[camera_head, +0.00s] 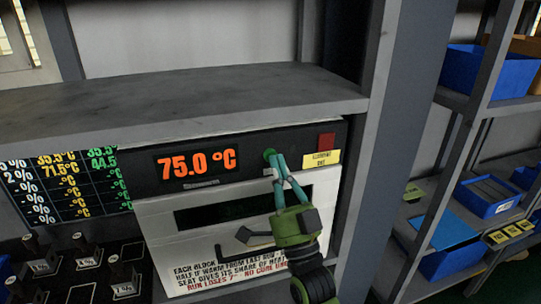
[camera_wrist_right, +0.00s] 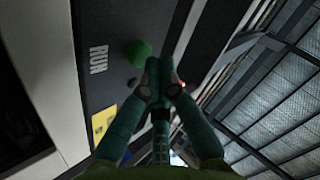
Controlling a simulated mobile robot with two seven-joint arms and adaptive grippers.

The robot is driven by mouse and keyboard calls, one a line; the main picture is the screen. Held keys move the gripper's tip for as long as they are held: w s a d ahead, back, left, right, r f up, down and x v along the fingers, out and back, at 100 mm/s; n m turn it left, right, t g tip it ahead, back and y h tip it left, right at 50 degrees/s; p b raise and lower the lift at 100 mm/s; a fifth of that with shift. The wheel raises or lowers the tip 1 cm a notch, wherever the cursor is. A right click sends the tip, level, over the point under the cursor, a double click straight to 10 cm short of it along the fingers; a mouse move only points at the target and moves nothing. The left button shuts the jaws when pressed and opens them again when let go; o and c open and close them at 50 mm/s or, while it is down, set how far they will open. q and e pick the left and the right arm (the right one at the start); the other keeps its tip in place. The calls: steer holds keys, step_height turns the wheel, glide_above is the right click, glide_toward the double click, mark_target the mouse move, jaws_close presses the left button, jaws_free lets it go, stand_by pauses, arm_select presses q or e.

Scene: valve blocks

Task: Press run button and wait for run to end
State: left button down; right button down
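The green run button (camera_head: 269,154) is on the dark control panel of the oven-like unit, right of an orange display (camera_head: 197,163) reading 75.0 °C. In the right wrist view the green button (camera_wrist_right: 138,53) is beside the word RUN. My right gripper (camera_head: 277,158) has its fingertips together at the button, with nothing between them. In the wrist view the gripper tips (camera_wrist_right: 158,64) are beside the button; I cannot tell whether they touch it. The unit's white door (camera_head: 160,232) is below the panel, partly hidden by my right arm. My left gripper is not in view.
A board of readings (camera_head: 70,185) and several dark blocks (camera_head: 86,257) are at left. A grey post (camera_head: 395,120) and shelves with blue bins (camera_head: 488,196) are at right.

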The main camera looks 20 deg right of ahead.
steer(key=shift+w, duration=0.1)
stand_by(0.5)
steer(key=shift+w, duration=0.35)
steer(key=shift+s, duration=0.45)
steer(key=s+p, duration=0.1)
steer(key=s, duration=0.5)
stand_by(0.5)
steer(key=shift+d, duration=0.1)
